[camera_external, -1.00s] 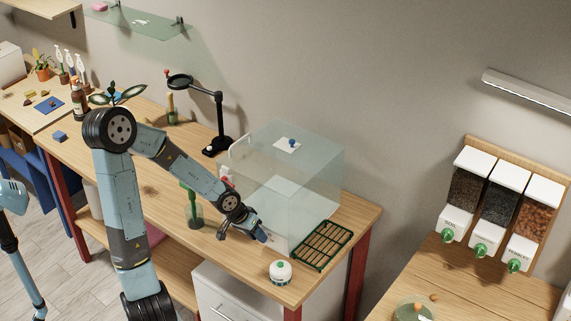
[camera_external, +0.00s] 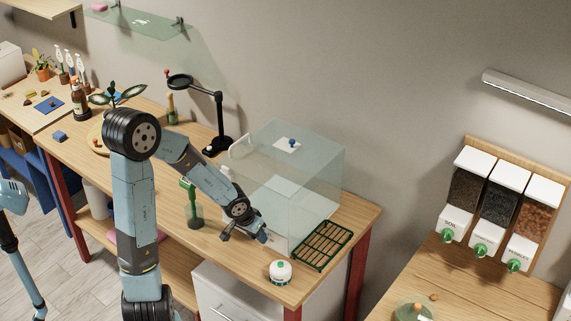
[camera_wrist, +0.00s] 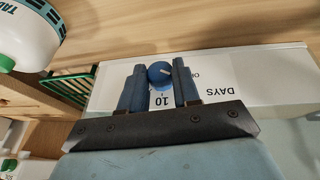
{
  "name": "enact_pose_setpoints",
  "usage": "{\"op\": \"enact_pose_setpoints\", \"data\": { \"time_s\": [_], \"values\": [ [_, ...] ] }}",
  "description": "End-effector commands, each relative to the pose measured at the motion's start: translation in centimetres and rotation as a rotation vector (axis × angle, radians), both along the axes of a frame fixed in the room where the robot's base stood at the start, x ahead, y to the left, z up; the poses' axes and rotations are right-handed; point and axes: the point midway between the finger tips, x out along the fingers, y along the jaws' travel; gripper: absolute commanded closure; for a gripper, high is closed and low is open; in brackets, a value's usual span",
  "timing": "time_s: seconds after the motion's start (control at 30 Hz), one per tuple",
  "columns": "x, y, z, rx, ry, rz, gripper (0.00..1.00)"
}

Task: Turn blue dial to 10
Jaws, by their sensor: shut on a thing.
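In the wrist view, the blue dial (camera_wrist: 159,71) sits on a white panel (camera_wrist: 225,65) printed with "DAYS", "10" and a partly hidden word beginning with "O". A pale pointer line on the dial runs to the right in the picture, toward the partly hidden word. The "10" lies just below the dial. My gripper (camera_wrist: 159,78) has one blue finger on each side of the dial and is shut on it. In the external view, my gripper (camera_external: 245,236) is low at the front of the clear box (camera_external: 305,180), and the dial is hidden there.
A green rack (camera_external: 322,246) lies right of the box. A white round timer-like item (camera_external: 280,272) stands near the bench's front edge.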

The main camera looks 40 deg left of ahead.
Motion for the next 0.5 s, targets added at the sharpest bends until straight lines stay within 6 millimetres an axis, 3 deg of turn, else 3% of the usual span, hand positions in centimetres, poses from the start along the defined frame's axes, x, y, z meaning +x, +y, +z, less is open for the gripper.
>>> {"op": "enact_pose_setpoints", "data": {
  "time_s": [0.5],
  "values": [
    [-0.24,-0.22,-0.17,0.093,0.006,-0.003,0.99]
  ]
}}
